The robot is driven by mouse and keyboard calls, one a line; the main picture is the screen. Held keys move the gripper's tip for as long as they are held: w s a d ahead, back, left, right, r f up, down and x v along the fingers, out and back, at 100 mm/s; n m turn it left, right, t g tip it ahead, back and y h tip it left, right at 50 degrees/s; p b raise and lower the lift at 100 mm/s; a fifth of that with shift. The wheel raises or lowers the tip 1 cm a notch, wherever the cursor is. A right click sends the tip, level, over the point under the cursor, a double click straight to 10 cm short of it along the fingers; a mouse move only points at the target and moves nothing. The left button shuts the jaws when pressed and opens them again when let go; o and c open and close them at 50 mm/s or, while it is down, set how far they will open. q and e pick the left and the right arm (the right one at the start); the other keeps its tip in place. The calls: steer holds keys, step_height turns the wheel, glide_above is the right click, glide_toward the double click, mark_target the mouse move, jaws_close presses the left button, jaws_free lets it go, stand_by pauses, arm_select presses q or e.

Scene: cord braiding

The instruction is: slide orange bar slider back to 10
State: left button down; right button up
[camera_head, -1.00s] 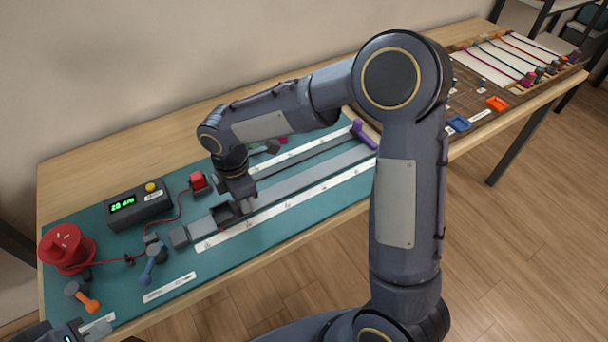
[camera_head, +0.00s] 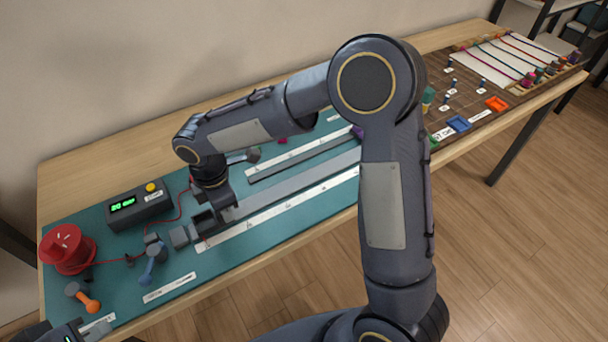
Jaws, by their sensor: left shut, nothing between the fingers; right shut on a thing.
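My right gripper (camera_head: 213,208) points down at the left end of the long grey rail (camera_head: 290,185) on the teal mat. It is shut on what seems to be the slider, which its fingers and arm hide; no orange shows there. A dark open-topped block (camera_head: 203,221) stands just beside the fingers. A white scale strip (camera_head: 285,212) runs along the rail's front; its numbers are too small to read. My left gripper (camera_head: 66,334) is shut and empty at the bottom left corner, partly cut off.
A red spool (camera_head: 66,250) feeds a red cord across the mat. A box with a green display (camera_head: 138,204) stands behind it. A blue-grey clamp (camera_head: 152,264) and an orange-ended tool (camera_head: 85,297) lie near the front. My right arm covers the rail's right end.

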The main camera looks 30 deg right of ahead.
steer(key=o, duration=0.9)
step_height(320, 180, up, 7)
steer(key=p, duration=0.6)
steer(key=shift+r, duration=0.1)
steer(key=s+d+r+m+t+y, duration=0.1)
steer(key=s+d+r+m, duration=0.4)
steer(key=d, duration=0.4)
steer(key=s+d+r+m+t+y, duration=0.1)
steer(key=s+d+m, duration=0.1)
steer(key=s+m, duration=0.3)
steer(key=s+d+r+m+t+y, duration=0.1)
steer(key=s+d+m+t, duration=0.1)
steer(key=s+m, duration=0.3)
steer(key=s+d+r+m+t, duration=0.1)
steer(key=s+d+m, duration=0.3)
steer(key=s+m, duration=0.1)
steer(key=shift+s+r+m+t+y, duration=0.15)
steer(key=shift+r+m+t+y, duration=0.15)
steer(key=shift+r+y, duration=0.1)
